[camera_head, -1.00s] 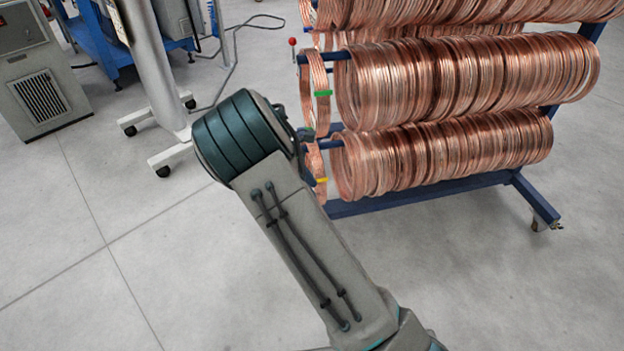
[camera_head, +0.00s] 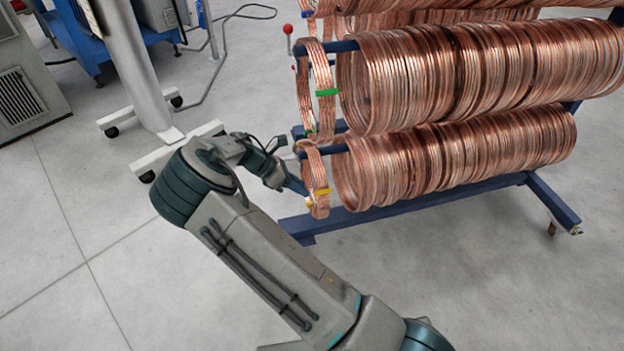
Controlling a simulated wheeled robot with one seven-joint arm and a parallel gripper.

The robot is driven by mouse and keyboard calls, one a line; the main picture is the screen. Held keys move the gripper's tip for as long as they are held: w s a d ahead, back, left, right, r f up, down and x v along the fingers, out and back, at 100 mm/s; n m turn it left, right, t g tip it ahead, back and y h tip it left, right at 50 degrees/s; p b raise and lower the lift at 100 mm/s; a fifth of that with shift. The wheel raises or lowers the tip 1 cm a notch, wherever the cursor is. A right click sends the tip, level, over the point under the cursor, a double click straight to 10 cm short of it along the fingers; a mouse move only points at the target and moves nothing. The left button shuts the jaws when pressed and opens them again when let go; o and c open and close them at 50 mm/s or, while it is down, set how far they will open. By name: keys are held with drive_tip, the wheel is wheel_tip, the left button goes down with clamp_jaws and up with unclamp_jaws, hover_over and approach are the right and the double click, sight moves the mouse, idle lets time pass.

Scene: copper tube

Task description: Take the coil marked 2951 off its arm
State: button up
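Two thin copper coils hang at the front ends of the rack's blue arms. The upper one (camera_head: 324,72) has a green band and hangs on the upper arm (camera_head: 341,46). The lower one (camera_head: 317,170) has a yellow band and hangs on the lower arm (camera_head: 333,149). No number is readable, so I cannot tell which coil is 2951. My gripper (camera_head: 300,187) is at the left side of the lower coil, pointing right towards it. Its fingertips are small and partly hidden; I cannot tell whether they touch the coil or are open.
Large bundles of copper coils fill the upper arm (camera_head: 470,75) and lower arm (camera_head: 460,155) behind the thin coils. A red ball (camera_head: 288,29) tops a thin rod near the upper arm's end. The rack's blue base (camera_head: 400,201) extends right. A white wheeled stand (camera_head: 150,110) is left; front floor is clear.

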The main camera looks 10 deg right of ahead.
sight(321, 202)
drive_tip(key=b+x, duration=0.3)
drive_tip(key=x, duration=0.5)
drive_tip(key=shift+d+f, duration=0.1)
drive_tip(key=shift+f, duration=0.25)
drive_tip(key=shift+d+f, duration=0.15)
drive_tip(key=shift+d, duration=0.15)
clamp_jaws()
